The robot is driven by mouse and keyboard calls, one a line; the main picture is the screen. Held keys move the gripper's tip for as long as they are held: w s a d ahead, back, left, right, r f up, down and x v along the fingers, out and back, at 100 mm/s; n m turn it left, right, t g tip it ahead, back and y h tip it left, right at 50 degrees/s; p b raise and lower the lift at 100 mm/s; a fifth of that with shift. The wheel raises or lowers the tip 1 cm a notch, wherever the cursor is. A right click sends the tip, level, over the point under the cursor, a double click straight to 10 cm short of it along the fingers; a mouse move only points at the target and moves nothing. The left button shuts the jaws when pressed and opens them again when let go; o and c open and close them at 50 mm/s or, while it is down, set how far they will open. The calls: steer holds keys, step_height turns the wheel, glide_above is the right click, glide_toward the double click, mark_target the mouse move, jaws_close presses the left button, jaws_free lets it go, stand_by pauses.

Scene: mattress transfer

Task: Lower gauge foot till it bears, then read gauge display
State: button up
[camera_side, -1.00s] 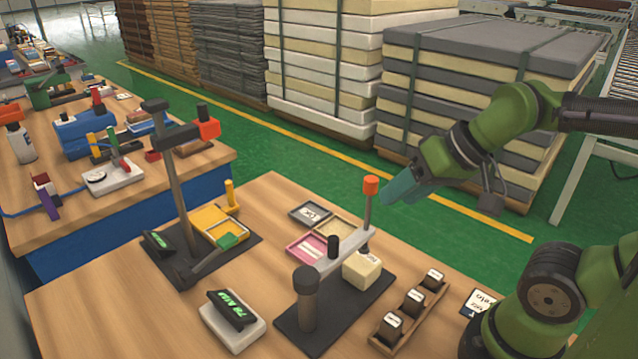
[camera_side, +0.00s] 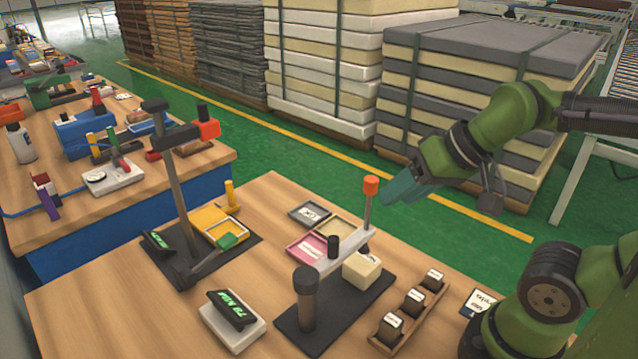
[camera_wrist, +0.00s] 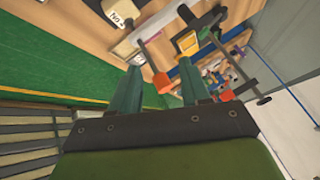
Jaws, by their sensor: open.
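A gauge stand (camera_side: 306,305) with a dark post and pale crossarm stands on a black base plate. Its upright rod has an orange knob (camera_side: 371,185) on top. A cream foam block (camera_side: 362,271) is under the crossarm's far end; I cannot tell whether the foot touches it. A tilted display (camera_side: 232,309) with green characters, too small to read surely, sits on a white base in front. My gripper (camera_side: 390,195) has teal fingers, open and empty, just right of the orange knob. In the wrist view, an orange knob (camera_wrist: 161,82) shows between the fingers (camera_wrist: 159,64).
A second stand (camera_side: 176,180) with an orange clamp and a small green display is at left. Small trays (camera_side: 311,213) lie behind the gauge. A wooden rack (camera_side: 412,318) of dark labelled blocks is at right. Stacked mattresses (camera_side: 480,90) stand beyond the green floor.

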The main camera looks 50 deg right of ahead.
stand_by(0.3)
steer(key=shift+c, duration=1.1)
steer(key=shift+w+f+g, duration=0.25)
steer(key=shift+f+g, duration=0.05)
steer(key=shift+c, duration=1.3)
steer(key=shift+n+g, duration=0.4)
steer(key=w+r, duration=0.2)
steer(key=w, duration=0.1)
steer(key=shift+w+d+r, duration=0.1)
steer(key=shift+w+r, duration=0.15)
steer(key=shift+r, duration=0.15)
jaws_close()
steer(key=w+r+g, duration=0.1)
steer(key=r, duration=0.1)
steer(key=w+d+r+n+g+h, duration=0.1)
steer(key=w+r, duration=0.1)
steer(key=w+r+n+g+h, duration=0.1)
steer(key=r, duration=0.1)
steer(key=shift+w+d, duration=0.15)
steer(key=shift+w, duration=0.05)
step_height(320, 180, up, 4)
steer(key=g, duration=0.2)
glide_above(371, 179)
steer(key=w, duration=0.2)
steer(key=shift+s+r+n, duration=0.6)
steer(key=shift+s+r, duration=0.45)
steer(key=shift+r, duration=0.15)
steer(key=shift+g, duration=0.4)
step_height(371, 179, down, 13)
steer(key=shift+f, duration=0.1)
